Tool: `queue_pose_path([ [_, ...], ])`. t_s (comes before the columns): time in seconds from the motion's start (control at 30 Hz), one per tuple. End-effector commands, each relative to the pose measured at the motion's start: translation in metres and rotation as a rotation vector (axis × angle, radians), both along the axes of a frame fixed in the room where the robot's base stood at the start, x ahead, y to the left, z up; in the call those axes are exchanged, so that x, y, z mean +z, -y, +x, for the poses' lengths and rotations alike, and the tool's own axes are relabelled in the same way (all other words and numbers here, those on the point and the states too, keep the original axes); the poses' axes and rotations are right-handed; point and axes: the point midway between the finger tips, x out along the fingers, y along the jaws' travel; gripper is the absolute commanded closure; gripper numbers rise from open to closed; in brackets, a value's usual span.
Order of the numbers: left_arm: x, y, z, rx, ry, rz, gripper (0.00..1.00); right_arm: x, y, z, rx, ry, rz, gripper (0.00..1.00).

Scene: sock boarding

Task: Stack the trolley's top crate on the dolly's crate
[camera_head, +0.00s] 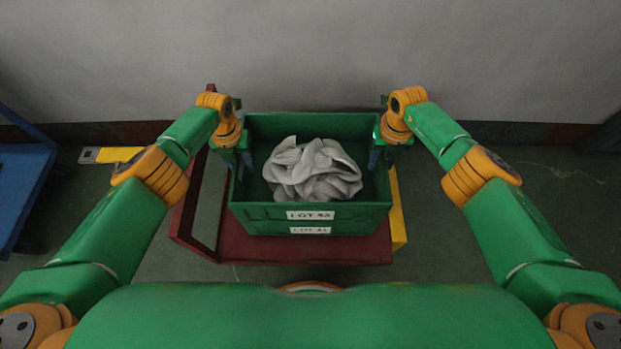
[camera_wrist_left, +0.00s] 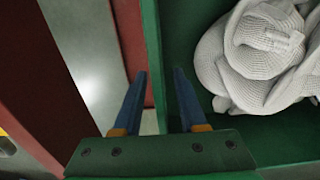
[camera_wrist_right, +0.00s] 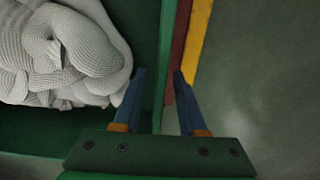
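A green crate (camera_head: 262,214) labelled LOT 53 holds a heap of pale grey knitted fabric (camera_head: 313,170). It sits level on a lower green crate labelled LOT 41 (camera_head: 310,230), which is mostly hidden. Both are on a red wheeled-looking base (camera_head: 340,252); I cannot tell if this is the trolley or the dolly. My left gripper (camera_wrist_left: 160,72) is open, its fingers either side of the top crate's left wall (camera_wrist_left: 152,40). My right gripper (camera_wrist_right: 159,72) is open, its fingers either side of the right wall (camera_wrist_right: 167,50). Gaps show beside both walls.
A red upright frame (camera_head: 180,225) stands at the base's left side. A blue platform (camera_head: 22,175) is at the far left, its top bare where visible. A grey wall (camera_head: 310,50) is close behind. The right floor is clear.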

Motion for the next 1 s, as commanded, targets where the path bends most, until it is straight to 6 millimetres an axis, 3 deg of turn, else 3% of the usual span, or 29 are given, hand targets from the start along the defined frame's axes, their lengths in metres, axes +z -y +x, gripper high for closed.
queue_pose_path([
  [0.17,0.014,0.000,0.002,-0.001,0.005,-0.003,0.59,0.000,0.000,0.000,0.001,0.000,0.001,0.59],
  [0.27,0.032,-0.001,0.001,-0.003,0.004,0.000,0.59,0.000,-0.001,0.000,0.001,0.000,0.001,0.59],
  [0.5,0.099,0.000,0.001,0.000,0.004,0.001,0.59,0.000,-0.001,0.000,0.001,0.000,0.001,0.59],
  [0.7,0.119,0.000,0.000,0.001,0.000,0.001,0.59,0.003,-0.001,0.001,0.001,0.002,0.002,0.59],
  [0.87,0.120,0.000,0.000,0.001,-0.001,0.001,0.59,0.030,0.000,0.001,0.004,0.006,0.002,0.59],
  [1.0,0.120,0.000,0.000,0.001,-0.001,0.001,0.59,0.073,0.000,0.002,0.002,0.007,0.001,0.59],
])
